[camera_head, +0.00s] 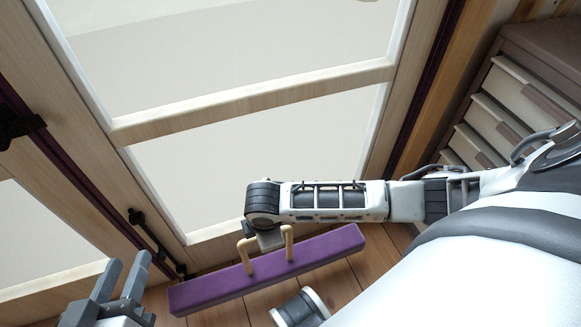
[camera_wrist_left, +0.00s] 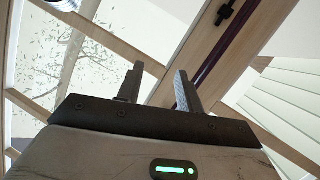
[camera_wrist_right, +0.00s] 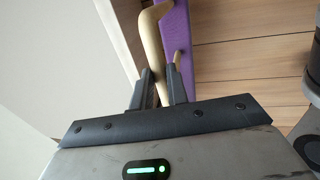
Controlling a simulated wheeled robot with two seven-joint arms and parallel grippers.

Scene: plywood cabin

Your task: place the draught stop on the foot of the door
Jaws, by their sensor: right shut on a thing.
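The draught stop (camera_head: 310,255) is a long purple bar with a tan handle (camera_head: 289,243). It lies along the foot of the glazed door (camera_head: 190,222), low over the plank floor; I cannot tell if it touches the door or the floor. My right gripper (camera_wrist_right: 160,88) is shut on the handle, and the purple bar (camera_wrist_right: 178,45) shows beyond it in the right wrist view. In the head view the right fingers are mostly hidden by the wrist. My left gripper (camera_head: 121,277) is open and empty, left of the bar's left end.
A black bolt (camera_head: 156,240) stands on the door frame near the floor, and a black fitting (camera_head: 16,127) is at far left. A slatted drawer unit (camera_head: 500,110) stands at right. Bare wooden floor (camera_head: 345,283) shows in front of the bar.

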